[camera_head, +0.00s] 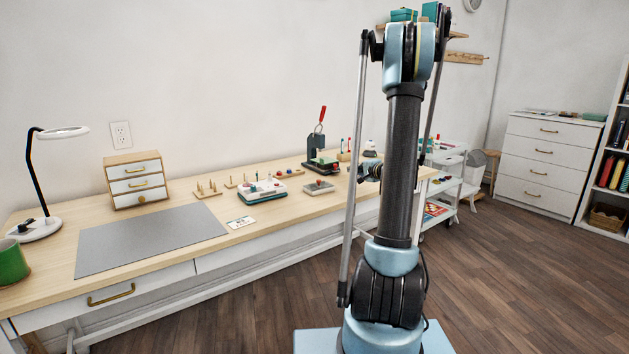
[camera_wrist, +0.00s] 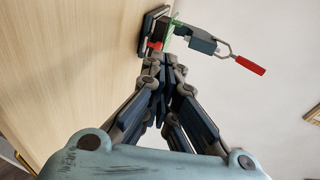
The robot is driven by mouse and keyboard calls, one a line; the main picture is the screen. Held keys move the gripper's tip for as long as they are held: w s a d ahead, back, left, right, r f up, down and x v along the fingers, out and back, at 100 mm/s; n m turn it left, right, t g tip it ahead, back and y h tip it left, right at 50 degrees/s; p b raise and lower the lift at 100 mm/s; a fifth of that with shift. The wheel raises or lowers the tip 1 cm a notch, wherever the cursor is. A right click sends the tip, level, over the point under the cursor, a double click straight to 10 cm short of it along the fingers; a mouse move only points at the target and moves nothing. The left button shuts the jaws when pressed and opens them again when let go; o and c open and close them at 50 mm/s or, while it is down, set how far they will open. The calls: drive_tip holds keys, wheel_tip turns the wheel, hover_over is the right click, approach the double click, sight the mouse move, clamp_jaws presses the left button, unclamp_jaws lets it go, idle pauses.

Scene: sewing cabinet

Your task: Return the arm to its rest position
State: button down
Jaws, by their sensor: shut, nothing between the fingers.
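My gripper (camera_wrist: 163,68) fills the middle of the wrist view. Its dark, jointed fingers are shut with nothing between them. In the head view my arm stands upright right of centre, and dark parts, seemingly of my gripper (camera_head: 370,171), show beside its column, above the right part of the workbench (camera_head: 205,262). The rest of my gripper is hidden behind the arm. In the wrist view the bench top (camera_wrist: 70,60) appears turned on its side, and the fingers look apart from it.
A hand press (camera_head: 320,150) with a red handle stands at the bench's back; it also shows beyond my fingers in the wrist view (camera_wrist: 205,43). A white tray (camera_head: 262,190), small drawers (camera_head: 138,180) and a lamp (camera_head: 42,180) stand farther left. The grey mat (camera_head: 150,240) is bare.

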drive_tip(key=s+a+n+g+h, duration=0.1)
drive_tip(key=s+a+n+g, duration=0.4)
drive_tip(key=s, duration=0.8)
drive_tip(key=s+a+n+g, duration=0.25)
drive_tip(key=s+a, duration=0.45)
drive_tip(key=s, duration=0.6)
drive_tip(key=s+d+f+n+g+h, duration=0.1)
drive_tip(key=s+f+h, duration=0.1)
drive_tip(key=s, duration=0.6)
drive_tip(key=s+d+f+n+g+h, duration=0.1)
drive_tip(key=s+d+f+n+g, duration=0.1)
drive_tip(key=s, duration=0.7)
drive_tip(key=s+d+f+n+g+h, duration=0.1)
drive_tip(key=s+f, duration=0.3)
drive_tip(key=s, duration=0.4)
drive_tip(key=shift+s+d+f+n+h, duration=0.35)
drive_tip(key=shift+d+n+h, duration=0.2)
drive_tip(key=shift+h, duration=0.25)
drive_tip(key=shift+a, duration=0.1)
drive_tip(key=shift+w+f, duration=0.2)
drive_tip(key=shift+w, duration=0.3)
